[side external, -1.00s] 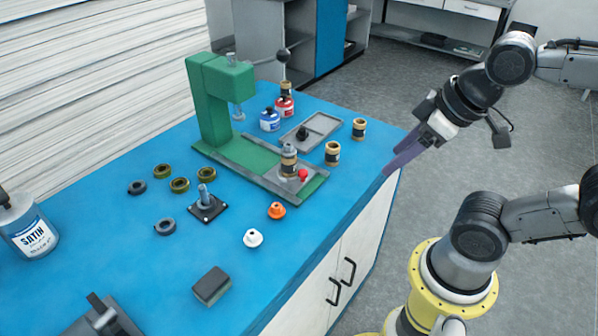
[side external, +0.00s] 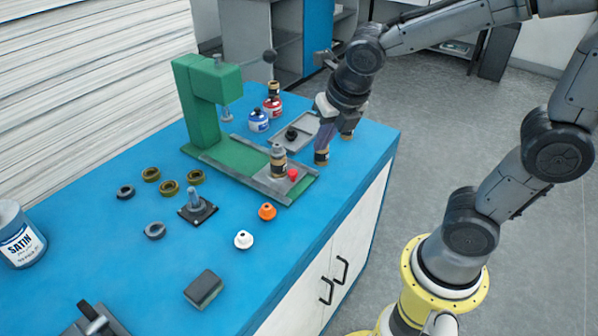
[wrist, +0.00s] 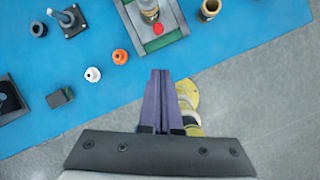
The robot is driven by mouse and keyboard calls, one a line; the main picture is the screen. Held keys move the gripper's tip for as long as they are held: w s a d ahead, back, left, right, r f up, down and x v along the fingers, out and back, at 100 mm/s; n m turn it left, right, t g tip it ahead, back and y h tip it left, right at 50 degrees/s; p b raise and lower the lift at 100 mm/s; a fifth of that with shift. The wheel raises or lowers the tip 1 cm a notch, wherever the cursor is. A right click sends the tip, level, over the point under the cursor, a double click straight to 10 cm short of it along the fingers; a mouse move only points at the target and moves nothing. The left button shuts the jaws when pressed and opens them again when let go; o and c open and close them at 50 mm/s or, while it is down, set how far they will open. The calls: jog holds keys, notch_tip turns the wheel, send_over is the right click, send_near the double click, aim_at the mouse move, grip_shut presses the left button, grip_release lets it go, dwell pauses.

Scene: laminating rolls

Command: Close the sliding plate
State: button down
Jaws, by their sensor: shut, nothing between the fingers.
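The grey sliding plate (side external: 262,184) with a red knob (side external: 293,175) lies on the base of the green press (side external: 200,110), at its front end. A dark-banded roll stack (side external: 278,162) stands upright on the plate. In the wrist view the plate (wrist: 176,28) and red knob (wrist: 158,28) show above my fingers. My gripper (side external: 323,146) has its purple fingers shut, empty and pointing down, right of the plate in the side view. In the wrist view the fingertips (wrist: 161,72) are apart from the knob. My wrist partly hides the tray and rolls behind it.
A grey tray (side external: 309,122) with a black knob lies behind the plate. A tan-rimmed roll (side external: 321,157) stands close to my fingers. An orange piece (side external: 267,211) and a white piece (side external: 244,240) lie in front on the blue table (side external: 170,270).

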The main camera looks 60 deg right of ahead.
jog(key=shift+n+g, duration=0.3)
jog(key=shift+g, duration=0.4)
jog(key=x, duration=0.4)
jog(key=a+x, duration=0.1)
jog(key=x, duration=0.7)
jog(key=shift+w+a+f, duration=0.1)
jog(key=shift+a+f, duration=0.1)
jog(key=shift+f, duration=0.25)
jog(key=w, duration=0.1)
jog(key=w+d+f, duration=0.1)
jog(key=w, duration=0.1)
jog(key=shift+d, duration=0.2)
jog(key=shift+w+d, duration=0.2)
jog(key=shift+w, duration=0.2)
